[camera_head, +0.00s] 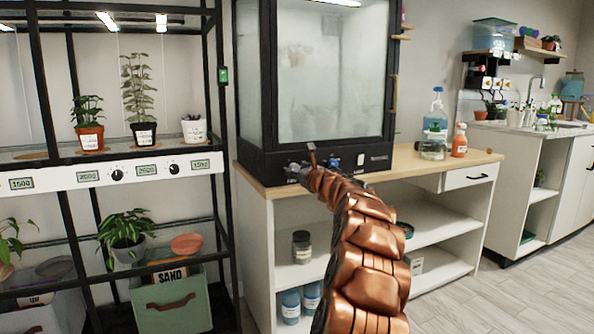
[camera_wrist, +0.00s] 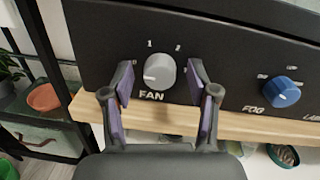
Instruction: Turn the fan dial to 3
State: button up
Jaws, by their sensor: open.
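The fan dial (camera_wrist: 160,70) is a round pale grey knob on the black front panel, above the printed word FAN. Marks 1 and 2 show above it, and what looks like a 0 shows at its left. A 3 is not readable; the right finger covers part of that side. The dial's pointer seems to face left, but it is faint. My gripper (camera_wrist: 163,82) is open, with one purple-padded finger on each side of the dial and gaps between. In the head view my gripper (camera_head: 308,168) is at the cabinet's lower front, and the dial cannot be made out.
A blue FOG dial (camera_wrist: 283,88) sits to the right on the same panel. The glass-fronted cabinet (camera_head: 325,75) stands on a wooden worktop (camera_head: 415,165). Bottles, including an orange one (camera_head: 459,140), stand farther right. A plant rack (camera_head: 140,172) is at the left.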

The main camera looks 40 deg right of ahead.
jog(key=shift+c, duration=0.2)
grip_shut()
dwell(0.4)
